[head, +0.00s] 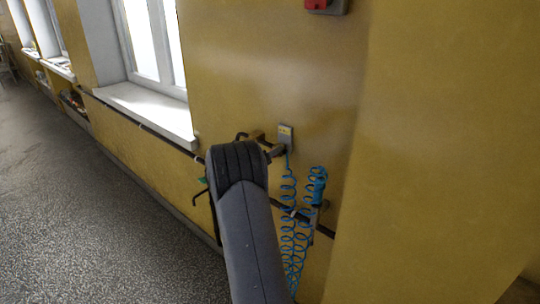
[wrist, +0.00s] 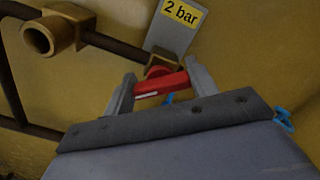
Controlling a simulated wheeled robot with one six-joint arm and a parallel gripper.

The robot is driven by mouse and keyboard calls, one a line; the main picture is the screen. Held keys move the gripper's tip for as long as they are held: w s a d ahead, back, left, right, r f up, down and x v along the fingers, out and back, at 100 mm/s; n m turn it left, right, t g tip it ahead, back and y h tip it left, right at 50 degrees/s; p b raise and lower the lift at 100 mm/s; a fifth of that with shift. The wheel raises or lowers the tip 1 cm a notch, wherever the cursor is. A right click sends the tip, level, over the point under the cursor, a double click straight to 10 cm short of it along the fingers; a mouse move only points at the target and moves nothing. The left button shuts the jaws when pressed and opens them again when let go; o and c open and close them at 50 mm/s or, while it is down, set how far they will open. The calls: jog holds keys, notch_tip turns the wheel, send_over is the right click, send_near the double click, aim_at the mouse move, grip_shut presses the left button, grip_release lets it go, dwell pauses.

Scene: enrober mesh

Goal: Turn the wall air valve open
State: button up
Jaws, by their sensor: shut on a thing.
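The wall air valve has a red handle (wrist: 161,84), seen in the wrist view below a brass fitting (wrist: 158,59) on a dark pipe. The handle lies nearly crosswise in the picture, slightly tilted. My gripper (wrist: 160,86) has one finger at each end of the handle and is shut on it.
A grey plate with a yellow "2 bar" label (wrist: 181,12) is behind the valve. Blue coiled hoses (head: 288,220) hang just right of my arm. A brass pipe stub (wrist: 40,38) is at left. A window sill (head: 150,112) juts out; the floor at left is clear.

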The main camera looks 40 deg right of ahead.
jog(key=shift+f+m+b, duration=0.15)
jog(key=shift+m+b, duration=0.15)
jog(key=shift+b, duration=0.35)
jog(key=shift+f+m+b, duration=0.1)
jog(key=shift+m+b, duration=0.5)
jog(key=shift+b, duration=0.3)
jog(key=shift+m+b, duration=0.8)
jog(key=shift+b, duration=0.2)
jog(key=m+b, duration=0.2)
jog(key=b, duration=0.1)
jog(key=shift+s+m, duration=0.1)
jog(key=shift+m, duration=0.3)
jog(key=shift+r+m+b, duration=0.2)
jog(key=shift+m+b, duration=0.7)
jog(key=shift+b, duration=0.25)
jog(key=o, duration=1)
